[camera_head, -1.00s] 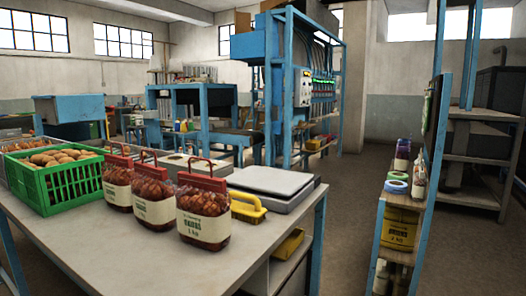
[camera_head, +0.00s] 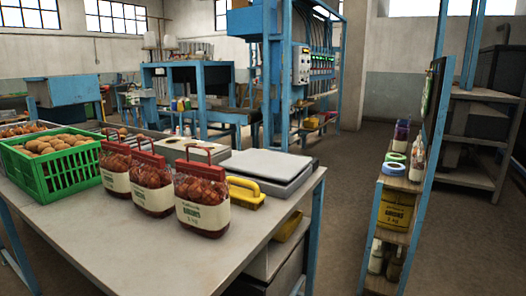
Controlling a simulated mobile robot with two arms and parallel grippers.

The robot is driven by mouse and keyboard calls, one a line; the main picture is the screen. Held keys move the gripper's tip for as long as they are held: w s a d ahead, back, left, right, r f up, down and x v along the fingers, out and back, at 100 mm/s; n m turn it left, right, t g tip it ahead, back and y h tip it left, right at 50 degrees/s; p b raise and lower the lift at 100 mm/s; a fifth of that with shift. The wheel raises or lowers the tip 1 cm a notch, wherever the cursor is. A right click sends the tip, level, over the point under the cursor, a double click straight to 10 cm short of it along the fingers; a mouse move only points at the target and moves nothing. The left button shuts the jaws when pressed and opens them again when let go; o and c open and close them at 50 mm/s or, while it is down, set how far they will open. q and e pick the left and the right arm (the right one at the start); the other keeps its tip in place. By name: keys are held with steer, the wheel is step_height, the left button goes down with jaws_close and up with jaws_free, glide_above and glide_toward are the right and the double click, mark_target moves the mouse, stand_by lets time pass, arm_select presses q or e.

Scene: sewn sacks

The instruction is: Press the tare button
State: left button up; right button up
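A scale (camera_head: 268,168) with a flat grey weighing plate sits at the far right corner of the table (camera_head: 110,246). Its plate is bare. I cannot make out a tare button on it from here. Neither of my grippers shows in the head view.
Three sacks of onions with red tops (camera_head: 202,203) stand in a row in front of the scale. A yellow-handled tool (camera_head: 246,193) lies beside it. A green crate of potatoes (camera_head: 75,178) stands at left. A blue shelf rack (camera_head: 398,212) stands right, with open floor between.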

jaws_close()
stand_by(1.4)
